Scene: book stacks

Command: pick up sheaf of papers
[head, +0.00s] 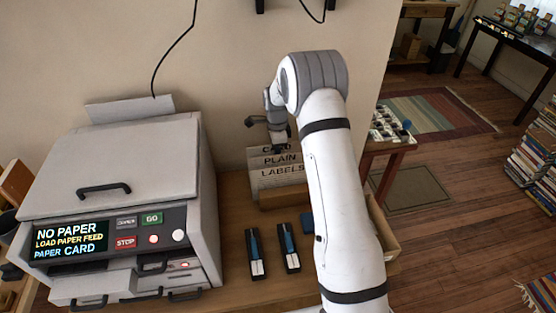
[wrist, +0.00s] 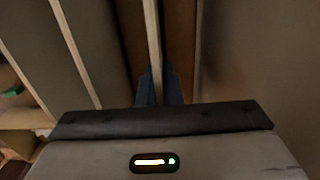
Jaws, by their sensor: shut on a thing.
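A sheaf of papers (wrist: 153,40) shows edge-on in the wrist view as a thin pale strip running between the blue fingertips of my gripper (wrist: 158,88). My gripper is shut on it. In the head view my gripper (head: 277,138) is above the back of a stand of upright paper sections (head: 280,180). The front labels read PLAIN and LABELS; the rear label is partly covered by my gripper and seems to read CARD. The sheaf's lower part is hidden, and I cannot tell whether it is clear of the stand.
A grey printer (head: 140,165) stands to the left, its screen (head: 68,240) reading NO PAPER, LOAD PAPER FEED, PAPER CARD. Two dark staplers (head: 289,248) lie on the wooden table (head: 232,215) in front of the stand. The wall (head: 235,70) is close behind my gripper.

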